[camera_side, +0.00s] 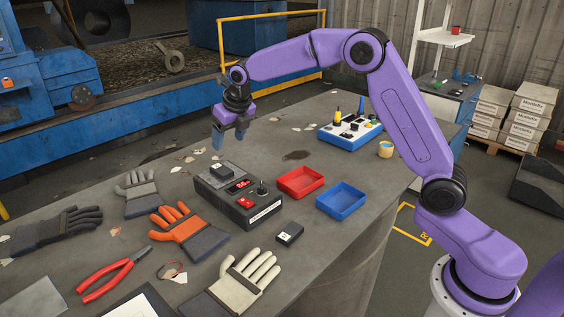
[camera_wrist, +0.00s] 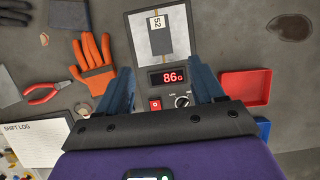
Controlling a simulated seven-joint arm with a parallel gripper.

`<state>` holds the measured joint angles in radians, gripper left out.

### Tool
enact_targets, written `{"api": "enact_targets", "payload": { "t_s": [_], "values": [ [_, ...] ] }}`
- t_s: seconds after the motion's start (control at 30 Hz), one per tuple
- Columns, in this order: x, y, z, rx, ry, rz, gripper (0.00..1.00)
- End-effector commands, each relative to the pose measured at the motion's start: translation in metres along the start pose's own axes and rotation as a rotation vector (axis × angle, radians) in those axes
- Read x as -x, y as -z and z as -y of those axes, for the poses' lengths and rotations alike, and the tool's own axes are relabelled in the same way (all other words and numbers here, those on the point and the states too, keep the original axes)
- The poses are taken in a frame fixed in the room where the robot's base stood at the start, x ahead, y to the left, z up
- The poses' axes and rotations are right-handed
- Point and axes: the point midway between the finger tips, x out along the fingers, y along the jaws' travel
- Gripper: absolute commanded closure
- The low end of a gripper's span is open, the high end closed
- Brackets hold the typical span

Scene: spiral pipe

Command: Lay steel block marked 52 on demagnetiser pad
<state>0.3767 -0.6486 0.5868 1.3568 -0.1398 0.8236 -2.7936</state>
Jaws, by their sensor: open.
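The steel block marked 52 (camera_wrist: 156,42) is dark with a white label. It lies on the pale square demagnetiser pad (camera_wrist: 139,43) in the wrist view. In the side view the block (camera_side: 221,171) is a dark slab on top of the demagnetiser (camera_side: 237,207). The demagnetiser's red display (camera_wrist: 174,77) reads 86 G. My gripper (camera_side: 230,138) is open and empty, raised above the bench behind the demagnetiser in the side view. In the wrist view my open fingers (camera_wrist: 162,75) frame the display and controls, apart from the block.
A red tray (camera_side: 300,182) and a blue tray (camera_side: 342,200) stand right of the demagnetiser. Another small dark block (camera_side: 289,234) lies in front. Gloves, including an orange one (camera_side: 180,226), and red pliers (camera_side: 108,276) lie to the left. A blue rack (camera_side: 350,133) stands farther back.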

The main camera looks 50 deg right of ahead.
Motion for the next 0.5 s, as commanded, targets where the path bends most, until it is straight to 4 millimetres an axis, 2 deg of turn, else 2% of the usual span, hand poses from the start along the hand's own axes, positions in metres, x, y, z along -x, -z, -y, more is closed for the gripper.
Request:
{"api": "enact_targets", "payload": {
  "t_s": [0.17, 0.27, 0.37, 0.5],
  "values": [
    [0.002, 0.002, -0.002, -0.011, -0.002, -0.002, 0.32],
    [0.009, 0.014, -0.011, -0.071, -0.012, -0.014, 0.32],
    [0.024, 0.037, -0.027, -0.195, -0.027, -0.038, 0.32],
    [0.049, 0.085, -0.049, -0.429, -0.04, -0.091, 0.32]
  ]
}}
